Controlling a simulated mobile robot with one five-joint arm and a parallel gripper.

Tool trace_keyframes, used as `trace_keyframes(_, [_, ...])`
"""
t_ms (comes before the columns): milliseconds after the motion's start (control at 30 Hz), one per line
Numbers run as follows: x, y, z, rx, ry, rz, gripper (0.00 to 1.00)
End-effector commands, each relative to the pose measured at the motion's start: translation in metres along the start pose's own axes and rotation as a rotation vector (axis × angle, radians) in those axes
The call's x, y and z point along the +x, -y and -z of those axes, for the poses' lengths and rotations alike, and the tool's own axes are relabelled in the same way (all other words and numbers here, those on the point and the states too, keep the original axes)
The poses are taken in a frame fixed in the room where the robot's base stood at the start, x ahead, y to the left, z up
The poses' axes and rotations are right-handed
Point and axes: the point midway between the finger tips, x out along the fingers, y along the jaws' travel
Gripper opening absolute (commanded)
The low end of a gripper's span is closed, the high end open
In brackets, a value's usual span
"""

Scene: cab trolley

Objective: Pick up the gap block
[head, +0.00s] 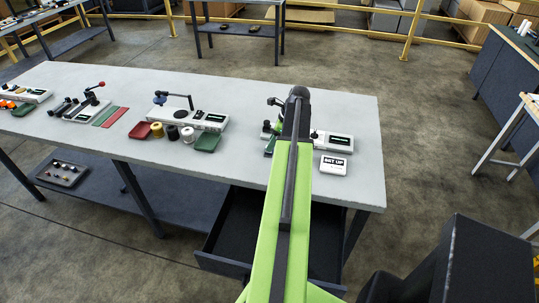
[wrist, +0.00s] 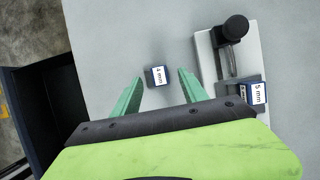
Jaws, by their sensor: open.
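A small dark block with a white label reading about "4 mm" (wrist: 156,76) lies on the grey tabletop in the wrist view. My gripper (wrist: 160,78) is open, with its two green fingers on either side of the block and a gap to each. Another block labelled "5 mm" (wrist: 258,94) sits on a white fixture (wrist: 205,60) to the right. The frames do not say which is the gap block. In the head view my gripper (head: 270,146) is over the table's right part, and my arm hides the block there.
The grey table (head: 358,110) also holds a white "SET UP" sign (head: 334,166), a press-like station (head: 190,115) with red and green trays, and more stations at left. A dark open drawer (head: 232,236) juts out below the front edge. Bare tabletop lies around the labelled block.

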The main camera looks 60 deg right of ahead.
Motion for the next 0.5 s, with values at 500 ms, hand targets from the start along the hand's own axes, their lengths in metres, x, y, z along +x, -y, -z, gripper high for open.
trace_keyframes(500, [0.0246, -0.0004, 0.0002, 0.0, 0.0, 0.0, 0.3])
